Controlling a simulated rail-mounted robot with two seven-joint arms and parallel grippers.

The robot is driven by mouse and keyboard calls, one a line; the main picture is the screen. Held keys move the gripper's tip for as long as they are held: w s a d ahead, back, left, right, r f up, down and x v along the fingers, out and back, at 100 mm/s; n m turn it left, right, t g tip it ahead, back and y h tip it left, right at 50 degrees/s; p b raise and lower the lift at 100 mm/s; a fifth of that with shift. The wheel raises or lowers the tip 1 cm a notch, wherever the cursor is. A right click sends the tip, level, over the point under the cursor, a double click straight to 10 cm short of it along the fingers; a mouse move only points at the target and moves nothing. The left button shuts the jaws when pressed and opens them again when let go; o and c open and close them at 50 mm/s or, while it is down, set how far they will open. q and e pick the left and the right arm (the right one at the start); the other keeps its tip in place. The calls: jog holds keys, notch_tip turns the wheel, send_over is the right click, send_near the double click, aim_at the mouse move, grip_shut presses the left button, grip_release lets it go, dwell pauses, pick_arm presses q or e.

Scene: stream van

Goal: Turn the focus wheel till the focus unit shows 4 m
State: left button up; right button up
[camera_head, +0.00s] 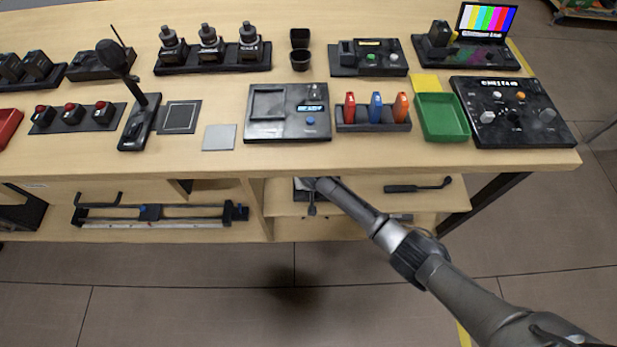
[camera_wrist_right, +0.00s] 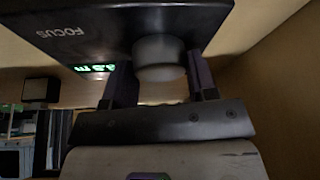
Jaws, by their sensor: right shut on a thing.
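The focus unit (camera_wrist_right: 100,32) is a dark box in the right wrist view, with FOCUS lettering that appears upside down. Its small green display (camera_wrist_right: 96,68) is lit, partly blocked by a finger, and its digits are too small to read surely. The focus wheel (camera_wrist_right: 160,58) is a grey round knob on the unit. My right gripper (camera_wrist_right: 163,76) is shut on the wheel, one finger on each side. In the head view my right gripper (camera_head: 312,184) reaches under the tabletop's front edge, where the unit is mostly hidden. My left gripper is not in view.
The tabletop's front edge (camera_head: 360,166) is just above my right gripper. A lower shelf (camera_head: 340,230) holds a dark handled tool (camera_head: 418,187) to the right and a long rail (camera_head: 160,214) to the left. A pale panel (camera_wrist_right: 285,100) stands close on the right in the wrist view.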

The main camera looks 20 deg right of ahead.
jog(key=shift+r, duration=0.1)
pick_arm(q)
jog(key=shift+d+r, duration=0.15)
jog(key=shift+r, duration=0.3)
pick_arm(e)
jog(key=o, duration=0.9)
jog(key=shift+s+r+p, duration=0.1)
jog(key=shift+r+p, duration=0.1)
jog(key=shift+p, duration=0.15)
jog(key=p+v, duration=0.3)
jog(key=v, duration=0.2)
jog(key=shift+s+r, duration=0.1)
jog(key=shift+r, duration=0.25)
pick_arm(q)
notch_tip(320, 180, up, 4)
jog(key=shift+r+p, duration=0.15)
jog(key=shift+p, duration=0.2)
pick_arm(e)
jog(key=shift+s+a+r, duration=0.1)
jog(key=shift+s+r, duration=0.15)
jog(key=shift+r, duration=0.25)
